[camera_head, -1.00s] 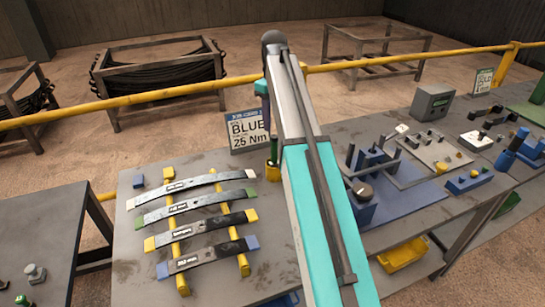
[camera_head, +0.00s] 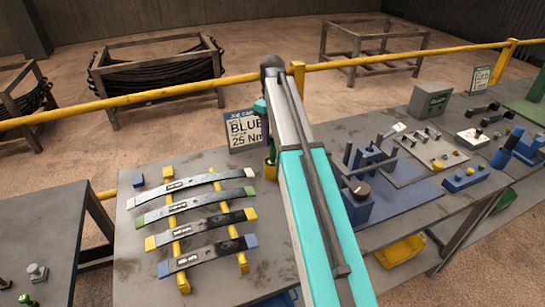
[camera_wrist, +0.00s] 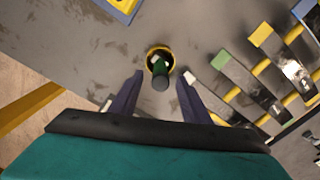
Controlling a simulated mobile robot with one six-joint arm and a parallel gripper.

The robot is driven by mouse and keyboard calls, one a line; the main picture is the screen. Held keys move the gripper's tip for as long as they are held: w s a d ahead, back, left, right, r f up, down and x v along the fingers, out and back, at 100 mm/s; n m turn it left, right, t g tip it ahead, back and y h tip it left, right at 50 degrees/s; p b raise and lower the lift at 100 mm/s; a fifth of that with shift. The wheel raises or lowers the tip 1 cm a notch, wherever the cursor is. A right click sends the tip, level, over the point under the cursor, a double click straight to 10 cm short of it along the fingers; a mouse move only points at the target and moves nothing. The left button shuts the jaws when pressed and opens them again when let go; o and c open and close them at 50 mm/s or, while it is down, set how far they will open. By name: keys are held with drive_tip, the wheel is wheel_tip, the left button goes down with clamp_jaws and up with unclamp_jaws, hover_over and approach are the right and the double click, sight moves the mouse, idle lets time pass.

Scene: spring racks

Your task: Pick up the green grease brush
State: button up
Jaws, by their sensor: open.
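The green grease brush (camera_wrist: 160,76) stands in a small round yellow cup (camera_wrist: 168,54) on the grey bench. In the head view, the brush (camera_head: 271,153) and the cup (camera_head: 272,172) show just left of my arm, partly hidden by it. In the wrist view, my gripper (camera_wrist: 162,77) is open, with one dark finger on each side of the brush handle. The handle end points towards the wrist camera. I cannot tell how far above the handle the fingertips are, and I see no contact.
Leaf springs (camera_head: 205,222) lie across yellow bars left of the cup. A "BLUE 25 Nm" sign (camera_head: 245,131) stands behind it. A blue fixture (camera_head: 358,202) sits to the right. A yellow rail (camera_head: 370,62) runs behind the bench.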

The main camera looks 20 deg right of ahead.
sight(273, 161)
drive_tip(key=shift+f, duration=0.9)
drive_tip(key=shift+s+f+p, duration=0.15)
drive_tip(key=shift+f+p, duration=1.2)
drive_tip(key=shift+f, duration=1.25)
drive_tip(key=shift+c, duration=0.5)
clamp_jaws()
